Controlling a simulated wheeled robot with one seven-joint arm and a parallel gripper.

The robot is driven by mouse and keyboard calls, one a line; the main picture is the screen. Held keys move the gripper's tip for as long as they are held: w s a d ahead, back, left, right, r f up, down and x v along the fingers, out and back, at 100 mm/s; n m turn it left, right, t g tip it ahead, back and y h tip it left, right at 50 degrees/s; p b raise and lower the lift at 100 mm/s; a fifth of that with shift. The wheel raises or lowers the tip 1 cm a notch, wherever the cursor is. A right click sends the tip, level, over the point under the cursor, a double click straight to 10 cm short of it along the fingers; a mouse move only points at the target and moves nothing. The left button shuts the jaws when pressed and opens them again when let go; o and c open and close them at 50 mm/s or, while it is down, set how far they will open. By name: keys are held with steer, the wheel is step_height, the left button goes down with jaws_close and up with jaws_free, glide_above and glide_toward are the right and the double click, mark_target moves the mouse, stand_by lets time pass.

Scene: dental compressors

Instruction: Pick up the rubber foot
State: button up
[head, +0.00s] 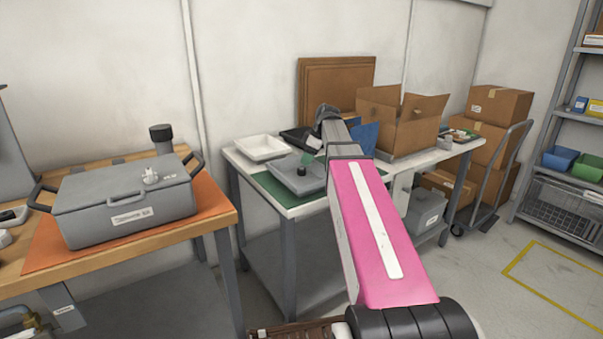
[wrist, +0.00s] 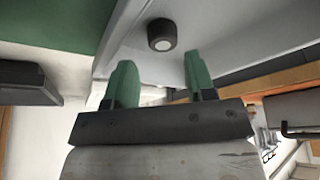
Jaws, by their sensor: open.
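The rubber foot (wrist: 162,34) is a short black cylinder with a pale spot in its top. It sits in a shallow grey tray (wrist: 235,22) on the work table. In the head view it is a small dark round piece (head: 301,171) in the grey tray (head: 289,183). My gripper (wrist: 160,62) has two green fingers, spread apart and empty. In the wrist view the foot lies just beyond the fingertips, about centred between them, with no contact visible. In the head view my arm hides much of the gripper.
A white tray (head: 262,148) stands left of the grey tray, which sits on a green mat (head: 268,184). A dark bin and an open cardboard box (head: 405,118) stand behind and to the right. A grey case (head: 125,203) is on the left bench.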

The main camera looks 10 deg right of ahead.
mark_target(302, 169)
steer(key=x, duration=0.5)
steer(key=shift+a+r, duration=0.1)
steer(key=shift+a, duration=0.1)
steer(key=shift+c, duration=0.3)
steer(key=c, duration=0.6)
steer(key=shift+r, duration=0.2)
